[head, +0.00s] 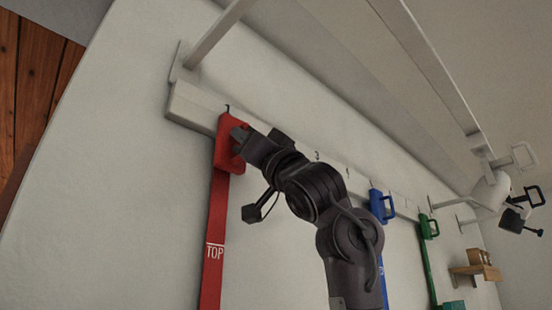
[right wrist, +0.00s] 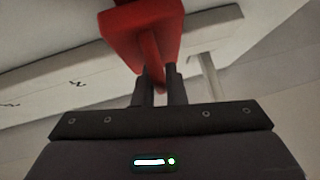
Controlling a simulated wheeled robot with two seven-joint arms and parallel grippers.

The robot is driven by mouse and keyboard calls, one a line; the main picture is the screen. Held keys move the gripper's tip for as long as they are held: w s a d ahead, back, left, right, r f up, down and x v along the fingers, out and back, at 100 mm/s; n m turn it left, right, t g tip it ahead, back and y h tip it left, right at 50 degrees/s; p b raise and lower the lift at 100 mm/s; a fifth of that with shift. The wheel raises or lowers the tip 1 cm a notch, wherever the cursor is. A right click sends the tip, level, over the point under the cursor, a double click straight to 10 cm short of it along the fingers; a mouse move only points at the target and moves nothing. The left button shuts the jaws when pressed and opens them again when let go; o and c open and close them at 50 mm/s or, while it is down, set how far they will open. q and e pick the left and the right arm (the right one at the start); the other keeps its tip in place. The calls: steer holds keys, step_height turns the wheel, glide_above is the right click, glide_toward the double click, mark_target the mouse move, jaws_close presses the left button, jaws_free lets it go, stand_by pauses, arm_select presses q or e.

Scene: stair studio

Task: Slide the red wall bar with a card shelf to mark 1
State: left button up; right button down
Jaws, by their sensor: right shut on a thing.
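The red wall bar (head: 217,225) hangs from the white rail (head: 192,106) near its left end, with "TOP" printed on it. Its red head (head: 226,128) sits at a small dark tick on the rail; the number there is not readable. My right gripper (head: 240,134) is at this head, and in the right wrist view its two fingers (right wrist: 157,88) are shut on the red handle (right wrist: 150,55). No card shelf is clearly visible on the red bar; its lower part runs out of the picture. My left gripper is not in view.
Along the same rail to the right hang a blue bar (head: 377,205) and a green bar (head: 427,230). A small wooden shelf (head: 478,271) and white fixtures with black handles are farther right. The rail between the red and blue bars carries marks, one reading 3.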

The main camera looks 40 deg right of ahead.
steer(key=shift+a, duration=0.75)
steer(key=shift+d, duration=0.15)
steer(key=c, duration=1.5)
jaws_free()
steer(key=shift+s+d, duration=0.1)
steer(key=b+v, duration=0.5)
steer(key=v, duration=0.3)
steer(key=shift+b, duration=0.35)
